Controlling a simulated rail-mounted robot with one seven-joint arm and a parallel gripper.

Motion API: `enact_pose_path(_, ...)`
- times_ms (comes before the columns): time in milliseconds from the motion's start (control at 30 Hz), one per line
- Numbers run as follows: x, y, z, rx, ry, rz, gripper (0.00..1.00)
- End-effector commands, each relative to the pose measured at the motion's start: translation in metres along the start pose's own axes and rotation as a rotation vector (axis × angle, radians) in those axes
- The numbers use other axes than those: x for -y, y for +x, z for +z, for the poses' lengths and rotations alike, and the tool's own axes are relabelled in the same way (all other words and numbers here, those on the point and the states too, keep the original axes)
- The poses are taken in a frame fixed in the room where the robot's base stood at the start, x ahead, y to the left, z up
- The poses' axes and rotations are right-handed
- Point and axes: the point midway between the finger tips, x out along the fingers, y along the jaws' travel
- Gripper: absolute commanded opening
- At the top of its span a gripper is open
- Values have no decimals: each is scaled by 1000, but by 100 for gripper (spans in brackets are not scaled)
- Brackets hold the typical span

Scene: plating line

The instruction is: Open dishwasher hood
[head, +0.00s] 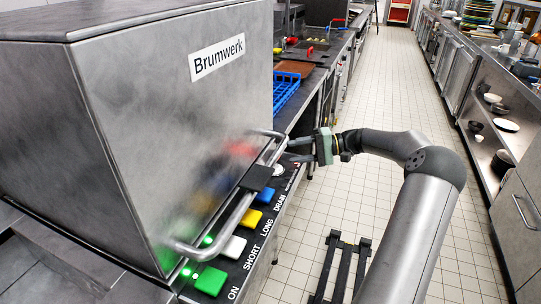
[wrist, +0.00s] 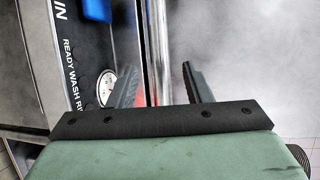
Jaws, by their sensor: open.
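The dishwasher hood (head: 190,120) is a large steel box with a "Brumwerk" label, down with its lower edge near the control panel. Its tubular handle (head: 236,212) runs along the front, with a black grip pad (head: 258,177). My gripper (head: 289,149) is open at the handle's far end, with its fingers pointing left toward the hood. In the wrist view, a shiny upright bar (wrist: 159,40), likely the handle, shows between the two open fingers (wrist: 158,68). The fingers do not close on it. Whether the bar lies within their reach is hard to tell.
Below the handle, the control panel has lit green (head: 210,280), white (head: 234,247), yellow (head: 252,219) and blue (head: 265,195) buttons. A round gauge (wrist: 106,88) sits near my fingers. A blue rack (head: 286,90) lies beyond the hood.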

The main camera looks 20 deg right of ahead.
Motion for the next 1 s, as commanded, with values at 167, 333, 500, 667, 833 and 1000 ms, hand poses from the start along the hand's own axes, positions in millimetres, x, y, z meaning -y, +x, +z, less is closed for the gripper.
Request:
enact_pose_path(167, 1, 40, 1, 4, 1, -1, 45)
enact_pose_path(333, 1, 68, 0, 3, 1, 0, 45)
enact_pose_path(500, 0, 82, 0, 1, -1, 0, 45)
enact_pose_path(667, 0, 86, 0, 0, 0, 0, 45)
enact_pose_path(833, 0, 86, 0, 0, 0, 0, 45)
enact_pose_path(1000, 0, 86, 0, 0, 0, 0, 0)
